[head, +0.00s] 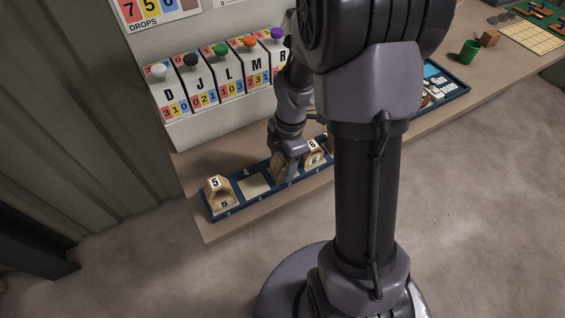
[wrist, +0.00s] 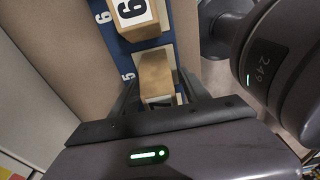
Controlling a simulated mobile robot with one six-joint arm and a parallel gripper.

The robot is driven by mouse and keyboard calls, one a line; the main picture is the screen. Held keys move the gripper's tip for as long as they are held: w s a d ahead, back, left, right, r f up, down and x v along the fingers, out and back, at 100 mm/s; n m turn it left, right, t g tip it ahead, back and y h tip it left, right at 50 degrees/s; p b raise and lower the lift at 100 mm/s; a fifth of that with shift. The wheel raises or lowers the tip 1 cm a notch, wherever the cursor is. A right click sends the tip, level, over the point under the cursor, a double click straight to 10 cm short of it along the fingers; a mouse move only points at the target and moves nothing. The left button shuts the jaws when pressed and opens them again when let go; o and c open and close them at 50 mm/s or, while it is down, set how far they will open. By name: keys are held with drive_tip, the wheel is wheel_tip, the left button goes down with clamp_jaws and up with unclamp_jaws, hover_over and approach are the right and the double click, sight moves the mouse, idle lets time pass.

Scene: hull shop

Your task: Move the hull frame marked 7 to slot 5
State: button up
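A tan wooden hull frame (wrist: 156,74) stands in the blue rack (head: 234,205), beside the slot label 5 in the wrist view. A frame marked 6 (head: 313,155) stands in the neighbouring slot to the right. The slot labelled 4 (head: 254,185), to the left, is empty. A frame marked 5 (head: 217,192) stands at the rack's left end.
Behind the rack is a row of boxes with coloured knobs (head: 221,75), lettered D, J, L, M, R. My arm hides the rack's right part.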

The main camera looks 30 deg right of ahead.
drive_tip(key=shift+r, duration=0.1)
drive_tip(key=r+p, duration=0.2)
drive_tip(key=r, duration=0.1)
drive_tip(key=d+r+p, duration=0.1)
drive_tip(key=r, duration=0.3)
drive_tip(key=r+p, duration=0.2)
drive_tip(key=r, duration=0.2)
drive_tip(key=shift+d+r+p, duration=0.15)
drive_tip(key=shift+r+p, duration=0.1)
drive_tip(key=shift+p, duration=0.1)
drive_tip(key=s+a+r+m+t, duration=0.3)
drive_tip(key=s+a+r+m, duration=0.3)
drive_tip(key=m, duration=0.5)
drive_tip(key=s+a+r+m+t, duration=0.2)
drive_tip(key=s+a+r+m, duration=0.5)
drive_tip(key=r+m, duration=0.3)
drive_tip(key=shift+a+m+t+y, duration=0.3)
drive_tip(key=shift+a+m+t, duration=0.15)
drive_tip(key=shift+m, duration=0.25)
